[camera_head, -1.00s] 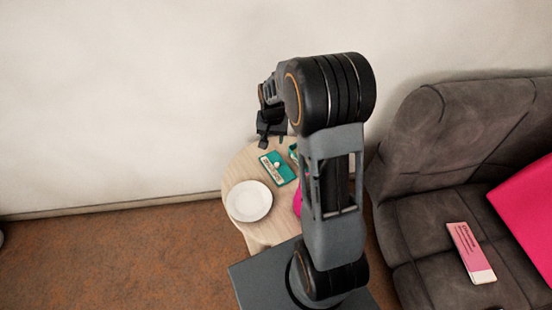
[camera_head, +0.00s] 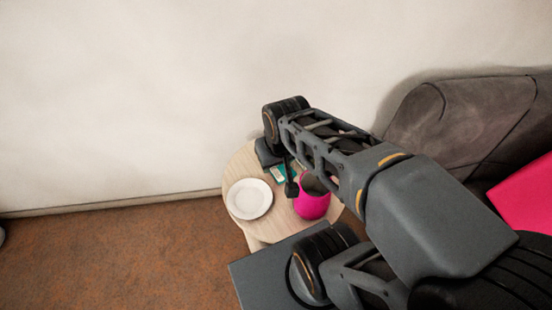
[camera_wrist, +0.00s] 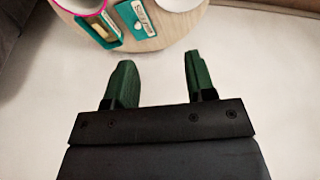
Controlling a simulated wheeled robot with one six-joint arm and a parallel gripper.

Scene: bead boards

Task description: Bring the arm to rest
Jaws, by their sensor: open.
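My arm reaches across the right half of the head view, folded over the small round table (camera_head: 238,170). My gripper (camera_wrist: 160,58) shows its two green fingers apart in the wrist view, with nothing between them. In the head view, my arm and gripper partly hide the teal pieces.
A white plate (camera_head: 249,199) and a pink pot (camera_head: 313,206) stand on the table. A dark sofa (camera_head: 450,125) with a pink cushion (camera_head: 527,200) is at the right. A bare wall (camera_head: 130,90) stands behind.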

